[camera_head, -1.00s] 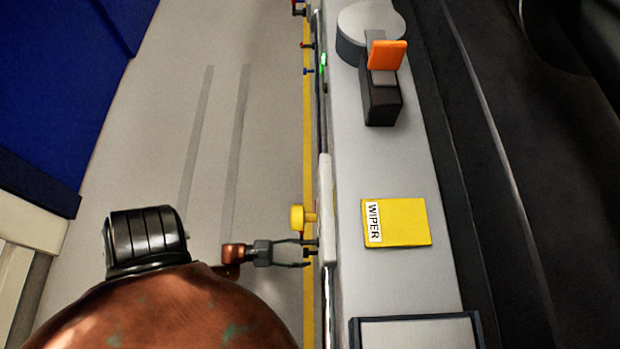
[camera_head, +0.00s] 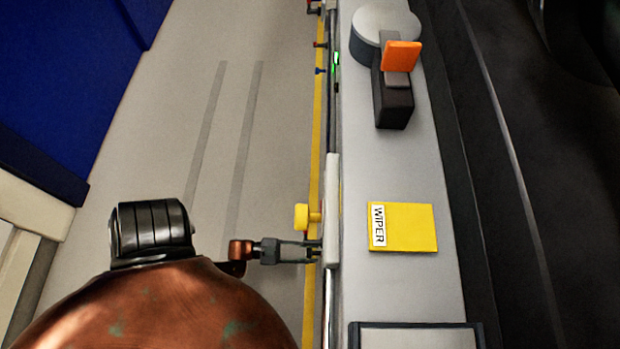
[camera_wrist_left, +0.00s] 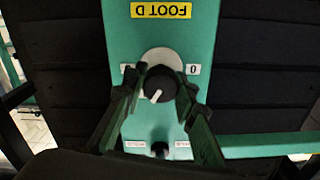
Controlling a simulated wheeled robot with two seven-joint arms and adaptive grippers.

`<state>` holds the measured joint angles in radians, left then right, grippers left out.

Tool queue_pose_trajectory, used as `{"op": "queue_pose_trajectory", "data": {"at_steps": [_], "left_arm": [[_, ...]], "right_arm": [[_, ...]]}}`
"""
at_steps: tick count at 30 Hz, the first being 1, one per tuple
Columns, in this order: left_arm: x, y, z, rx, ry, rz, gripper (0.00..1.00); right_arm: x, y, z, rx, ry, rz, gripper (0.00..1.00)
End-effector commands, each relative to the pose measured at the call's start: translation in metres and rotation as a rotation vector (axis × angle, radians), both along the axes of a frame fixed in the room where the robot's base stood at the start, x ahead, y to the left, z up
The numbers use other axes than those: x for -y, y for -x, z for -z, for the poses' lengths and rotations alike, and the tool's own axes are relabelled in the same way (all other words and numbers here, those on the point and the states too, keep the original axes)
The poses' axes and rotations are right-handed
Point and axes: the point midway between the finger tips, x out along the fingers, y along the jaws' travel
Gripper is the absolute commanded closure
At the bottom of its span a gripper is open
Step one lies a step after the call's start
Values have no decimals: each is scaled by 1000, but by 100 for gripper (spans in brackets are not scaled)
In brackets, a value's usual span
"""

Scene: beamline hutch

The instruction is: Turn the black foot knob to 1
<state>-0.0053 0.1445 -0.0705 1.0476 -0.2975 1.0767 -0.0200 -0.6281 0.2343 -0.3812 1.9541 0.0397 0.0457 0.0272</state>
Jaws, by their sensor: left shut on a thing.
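The black foot knob (camera_wrist_left: 160,83) sits on a pale round dial on a green panel in the left wrist view, under a yellow label (camera_wrist_left: 161,10) that reads upside down. A white pointer mark on the knob points toward the lower left of that view. A "0" label (camera_wrist_left: 193,69) is right of the dial; the label on its left is mostly hidden by a finger. My left gripper (camera_head: 315,252) is shut on the knob, one finger on each side, and it also shows in the left wrist view (camera_wrist_left: 157,98). My right gripper is not in view.
A yellow knob (camera_head: 302,217) sticks out beside the left gripper in the head view. On the bench top are a yellow WIPER pad (camera_head: 409,228), an orange-topped black device (camera_head: 402,57) and a framed tray (camera_head: 417,325). The floor left of the bench is clear.

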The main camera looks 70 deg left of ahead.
Motion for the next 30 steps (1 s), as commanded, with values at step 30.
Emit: {"op": "queue_pose_trajectory", "data": {"at_steps": [30], "left_arm": [[-2, -1, -1, -205, 493, 2, 99]], "right_arm": [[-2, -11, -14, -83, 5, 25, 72]]}}
